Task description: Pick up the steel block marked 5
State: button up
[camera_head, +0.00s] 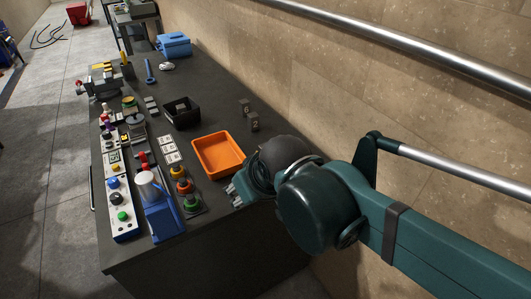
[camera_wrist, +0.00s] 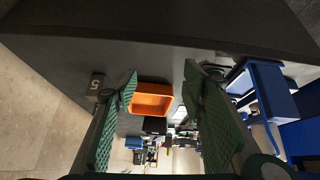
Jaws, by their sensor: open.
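The steel block marked 5 (camera_wrist: 96,84) is a small dark block at the left of the wrist view, its number upside down. It stands on the dark bench just outside the left finger, not between the fingers. I cannot make it out in the head view, where my arm covers part of the bench. My gripper (camera_wrist: 161,74) is open, with two green ribbed fingers spread apart and nothing between them. In the head view my gripper (camera_head: 236,190) is at the near end of the bench, close to the orange tray.
The empty orange tray (camera_head: 219,174) is beside my gripper. Two dark numbered blocks, a farther one (camera_head: 245,107) and a nearer one (camera_head: 254,123), stand near the wall. A black box (camera_head: 181,113), coloured buttons (camera_head: 184,187) and a blue press (camera_head: 160,215) are to the left. A rail (camera_head: 400,45) runs along the wall.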

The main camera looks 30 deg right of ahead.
jog(key=w+d+n+g+h+p, duration=0.2)
jog(key=w+d+n+p, duration=0.4)
jog(key=w+n+p, duration=0.3)
jog(key=w+d+n+g+h+p, duration=0.2)
jog(key=w+d+n+g+p, duration=0.2)
jog(key=w+d+n+p, duration=0.3)
jog(key=w+n+p, duration=0.1)
jog(key=p, duration=0.2)
jog(key=shift+w+d+n+g, duration=0.3)
jog(key=shift+w+n, duration=0.05)
jog(key=shift+n, duration=0.05)
dwell(0.4)
dwell(0.3)
jog(key=shift+x, duration=1.2)
jog(key=shift+d+f, duration=0.1)
jog(key=shift+x, duration=2.5)
jog(key=shift+w, duration=0.1)
